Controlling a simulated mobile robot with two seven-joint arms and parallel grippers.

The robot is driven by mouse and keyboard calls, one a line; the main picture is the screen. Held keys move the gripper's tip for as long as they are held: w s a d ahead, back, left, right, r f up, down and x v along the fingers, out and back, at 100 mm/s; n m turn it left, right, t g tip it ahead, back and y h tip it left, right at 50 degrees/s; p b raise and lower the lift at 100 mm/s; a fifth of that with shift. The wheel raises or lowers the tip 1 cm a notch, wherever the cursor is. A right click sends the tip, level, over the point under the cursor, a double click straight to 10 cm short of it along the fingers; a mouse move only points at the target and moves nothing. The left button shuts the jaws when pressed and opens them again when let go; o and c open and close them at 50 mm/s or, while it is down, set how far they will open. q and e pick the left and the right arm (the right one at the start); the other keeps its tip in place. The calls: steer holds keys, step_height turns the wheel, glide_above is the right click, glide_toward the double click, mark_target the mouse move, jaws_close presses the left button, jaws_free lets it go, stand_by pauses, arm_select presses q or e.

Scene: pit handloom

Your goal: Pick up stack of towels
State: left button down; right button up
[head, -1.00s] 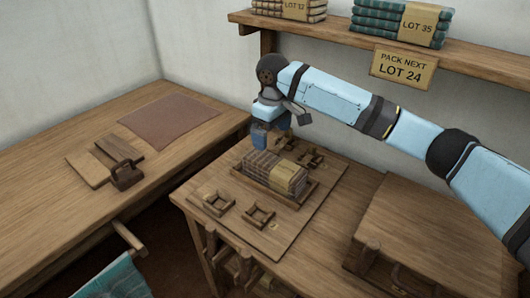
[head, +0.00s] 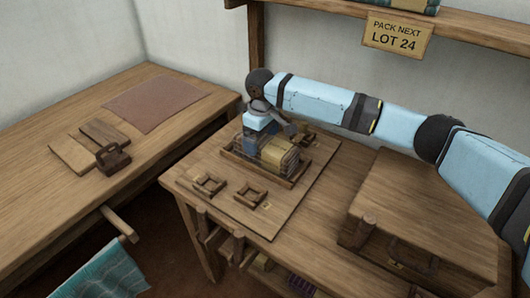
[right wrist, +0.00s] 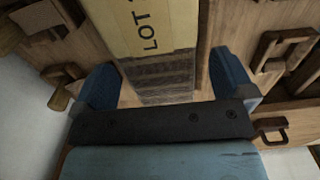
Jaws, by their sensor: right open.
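The stack of towels (head: 281,152) is brown-grey with a pale yellow band and sits in a shallow wooden tray (head: 289,182) on the middle table. My right gripper (head: 257,143) is low over the far left end of the stack and hides part of it. In the right wrist view, its two blue fingers stand open on either side of the stack (right wrist: 165,78), whose band (right wrist: 146,28) reads "LOT" with the rest cut off. Gaps show beside the fingers, and I cannot tell contact. My left gripper is out of view.
Small wooden frames (head: 250,197) stand on the board around the tray. A raised wooden box (head: 425,195) is at the right. The shelf (head: 470,37) above carries a "LOT 24" sign (head: 397,36). The left bench holds a brown mat (head: 170,103).

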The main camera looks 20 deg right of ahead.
mark_target(262, 140)
step_height(262, 140, down, 3)
steer(key=shift+w+f, duration=0.1)
steer(key=c, duration=1)
